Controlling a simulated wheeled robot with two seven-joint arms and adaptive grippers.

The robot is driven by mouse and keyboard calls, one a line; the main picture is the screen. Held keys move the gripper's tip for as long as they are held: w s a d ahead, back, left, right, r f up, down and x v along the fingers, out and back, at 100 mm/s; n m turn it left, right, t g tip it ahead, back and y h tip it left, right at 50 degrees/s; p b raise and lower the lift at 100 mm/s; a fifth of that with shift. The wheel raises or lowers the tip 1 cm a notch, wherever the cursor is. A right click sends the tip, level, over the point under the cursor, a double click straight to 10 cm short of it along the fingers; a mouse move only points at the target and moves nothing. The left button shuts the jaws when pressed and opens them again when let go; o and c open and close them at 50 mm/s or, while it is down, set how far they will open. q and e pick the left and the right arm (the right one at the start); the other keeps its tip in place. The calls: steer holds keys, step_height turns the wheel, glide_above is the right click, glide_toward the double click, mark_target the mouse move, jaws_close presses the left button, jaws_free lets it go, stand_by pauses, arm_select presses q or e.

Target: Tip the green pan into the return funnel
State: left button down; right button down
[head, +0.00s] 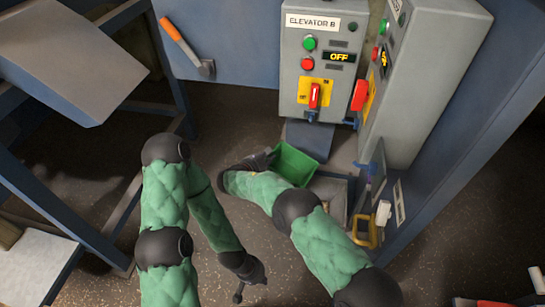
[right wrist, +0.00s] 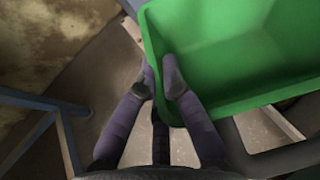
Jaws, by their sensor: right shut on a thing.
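The green pan (head: 296,165) is in front of the Elevator B control box in the head view, partly hidden by my right arm. My right gripper (head: 264,159) is at its left side. In the right wrist view, my right gripper (right wrist: 162,80) is shut on the rim of the green pan (right wrist: 235,55), one finger on each side of the wall. The visible inside looks bare. A grey square-rimmed opening (head: 338,207), possibly the return funnel, lies just right of and below the pan, partly covered by my arm. My left gripper (head: 250,284) is low, apart from the pan, fingers spread and empty.
The Elevator B control box (head: 318,60) reads OFF and has a red switch. A second grey cabinet (head: 425,80) stands to its right. A grey chute (head: 65,60) is at left. Floor around my left gripper is clear.

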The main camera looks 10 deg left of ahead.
steer(key=shift+w+a+r+n+h+p, duration=0.1)
steer(key=shift+a+r+n+h+p, duration=0.15)
steer(key=shift+r, duration=0.25)
steer(key=shift+w+a+r+n+h+p, duration=0.1)
steer(key=shift+a+r+n+h, duration=0.05)
steer(key=shift+r+n, duration=0.25)
